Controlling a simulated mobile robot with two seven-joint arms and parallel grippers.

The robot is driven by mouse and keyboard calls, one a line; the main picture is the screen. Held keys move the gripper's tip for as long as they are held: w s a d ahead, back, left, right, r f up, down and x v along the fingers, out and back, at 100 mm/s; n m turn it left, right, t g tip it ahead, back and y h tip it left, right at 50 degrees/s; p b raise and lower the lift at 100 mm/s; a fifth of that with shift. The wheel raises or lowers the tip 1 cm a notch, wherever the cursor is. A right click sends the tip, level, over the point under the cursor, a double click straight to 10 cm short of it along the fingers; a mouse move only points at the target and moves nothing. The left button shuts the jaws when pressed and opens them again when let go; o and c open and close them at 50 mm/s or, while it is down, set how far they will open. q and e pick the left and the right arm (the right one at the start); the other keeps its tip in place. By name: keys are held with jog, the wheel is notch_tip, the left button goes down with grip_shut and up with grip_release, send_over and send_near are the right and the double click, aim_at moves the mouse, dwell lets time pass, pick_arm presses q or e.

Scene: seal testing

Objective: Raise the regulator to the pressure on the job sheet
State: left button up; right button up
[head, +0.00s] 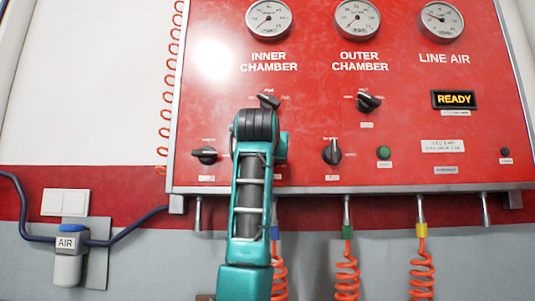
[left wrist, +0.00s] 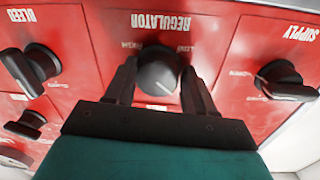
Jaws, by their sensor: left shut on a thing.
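The regulator knob (left wrist: 158,76) is round and dark, under an upside-down REGULATOR label in the left wrist view. My left gripper (left wrist: 159,70) has a finger on each side of it and is shut on it. In the head view my teal left arm (head: 250,200) rises in front of the red panel (head: 300,110) and hides this knob and the fingers. The LINE AIR gauge (head: 442,21) is at the top right; its reading is too small to tell. No job sheet can be made out. My right gripper is not in view.
The supply knob (left wrist: 286,80) and bleed knob (left wrist: 31,67) flank the regulator. The INNER CHAMBER gauge (head: 269,20) and OUTER CHAMBER gauge (head: 357,20) are above. A display (head: 454,99) reads READY. Orange coiled hoses (head: 347,270) hang below the panel.

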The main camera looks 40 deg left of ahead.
pick_arm(q)
jog(key=m, duration=0.5)
jog(key=shift+w+m, duration=0.1)
jog(key=shift+m, duration=0.2)
jog(key=shift+d+f, duration=0.1)
jog(key=o, duration=1)
jog(key=shift+c, duration=0.2)
jog(key=b+v, duration=0.3)
jog(key=v, duration=1)
jog(key=shift+r, duration=0.25)
